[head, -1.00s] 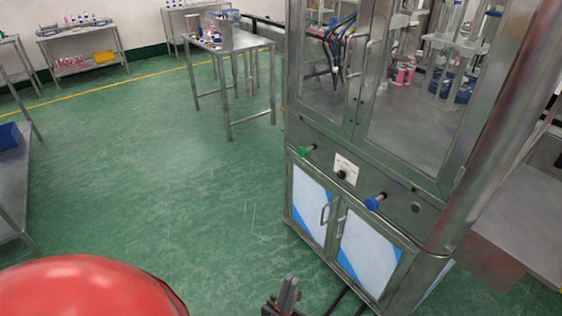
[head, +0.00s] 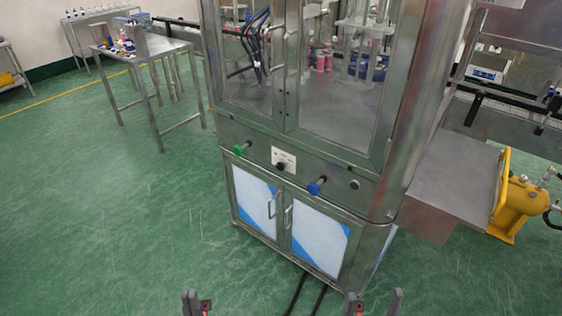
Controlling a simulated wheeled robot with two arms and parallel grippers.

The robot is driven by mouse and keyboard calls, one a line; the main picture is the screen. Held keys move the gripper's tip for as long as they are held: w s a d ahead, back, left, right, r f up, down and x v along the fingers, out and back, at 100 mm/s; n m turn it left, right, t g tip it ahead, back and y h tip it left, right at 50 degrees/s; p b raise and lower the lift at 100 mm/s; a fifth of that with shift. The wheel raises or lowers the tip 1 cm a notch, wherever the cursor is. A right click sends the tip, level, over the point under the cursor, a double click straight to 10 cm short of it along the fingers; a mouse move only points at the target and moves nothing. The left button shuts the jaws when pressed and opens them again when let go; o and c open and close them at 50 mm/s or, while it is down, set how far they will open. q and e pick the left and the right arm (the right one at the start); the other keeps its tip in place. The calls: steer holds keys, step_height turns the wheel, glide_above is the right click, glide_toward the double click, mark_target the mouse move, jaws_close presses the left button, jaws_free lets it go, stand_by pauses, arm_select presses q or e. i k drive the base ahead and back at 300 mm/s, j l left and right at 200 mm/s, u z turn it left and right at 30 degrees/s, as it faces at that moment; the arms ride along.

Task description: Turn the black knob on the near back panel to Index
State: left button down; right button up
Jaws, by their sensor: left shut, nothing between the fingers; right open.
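The black knob (head: 281,166) sits at the lower edge of a small white label plate (head: 284,155) on the steel cabinet's panel (head: 335,176). The knob is small here, and its setting cannot be read. A green knob (head: 241,149) is to its left and a blue knob (head: 316,187) to its right. My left gripper (head: 197,303) is at the bottom edge, shut and empty, in front of the cabinet and well apart from the knob. My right gripper (head: 376,303) is at the bottom edge further right, open and empty, with its fingertips apart.
Below the panel are two cabinet doors (head: 318,240) with handles; glazed doors are above. Dark cables (head: 297,292) run on the floor in front. A steel side table (head: 455,180) and a yellow tank (head: 519,205) stand at right. Green floor (head: 110,220) is clear at left.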

mark_target(280, 166)
steer(key=i+j+z, duration=0.15)
steer(key=i+z, duration=0.15)
steer(key=i, duration=0.15)
steer(key=i+j+z, duration=0.3)
steer(key=i+l, duration=0.05)
steer(key=i, duration=0.05)
